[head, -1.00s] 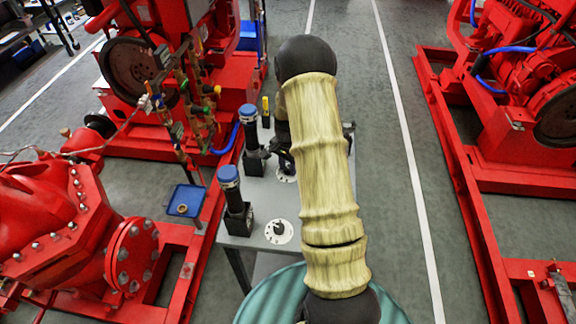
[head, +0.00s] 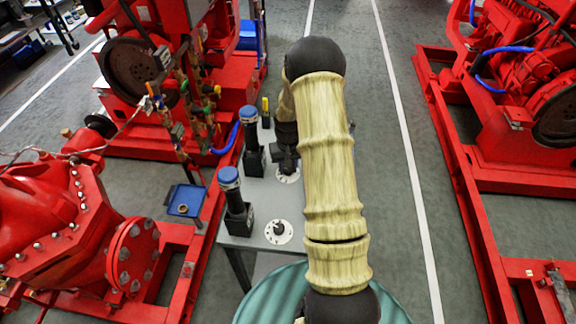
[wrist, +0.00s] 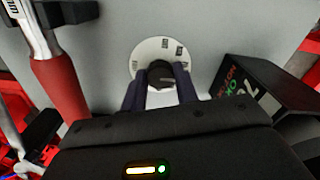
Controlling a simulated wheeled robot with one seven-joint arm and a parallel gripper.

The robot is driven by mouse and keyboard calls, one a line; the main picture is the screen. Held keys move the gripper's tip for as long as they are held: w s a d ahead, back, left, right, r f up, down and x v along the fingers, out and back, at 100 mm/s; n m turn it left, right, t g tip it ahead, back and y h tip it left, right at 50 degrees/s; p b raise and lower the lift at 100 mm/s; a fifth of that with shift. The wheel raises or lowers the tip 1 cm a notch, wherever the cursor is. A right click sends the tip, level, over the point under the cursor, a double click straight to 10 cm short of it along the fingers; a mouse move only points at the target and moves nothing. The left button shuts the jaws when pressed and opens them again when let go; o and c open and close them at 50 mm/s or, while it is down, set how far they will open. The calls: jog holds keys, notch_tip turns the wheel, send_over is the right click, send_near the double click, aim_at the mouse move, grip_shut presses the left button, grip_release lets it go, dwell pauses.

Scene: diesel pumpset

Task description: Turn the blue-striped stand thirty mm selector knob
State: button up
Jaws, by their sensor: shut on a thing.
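A dark selector knob (wrist: 160,76) sits on a round white dial plate (wrist: 150,52) with small dark marks, on a grey surface. In the wrist view my gripper (wrist: 161,84) has its two dark fingers on either side of this knob, shut on it. A pale line shows on the knob's top. In the head view my gripper (head: 287,156) reaches down to the farther white dial (head: 289,175) on the grey stand (head: 262,195), hiding most of the knob. I cannot make out a blue stripe on the stand itself.
A second knob (head: 279,229) on a white dial is nearer. Two black posts with blue tops (head: 229,178) (head: 248,115) stand left of the dials. In the wrist view a red-handled tool (wrist: 58,88) is left and a black box (wrist: 265,88) right. Red machines flank the stand.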

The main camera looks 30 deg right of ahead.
jog(key=shift+n, duration=1.3)
jog(key=o, duration=1)
jog(key=shift+r, duration=0.15)
notch_tip(320, 180, up, 17)
jog(key=shift+r, duration=0.1)
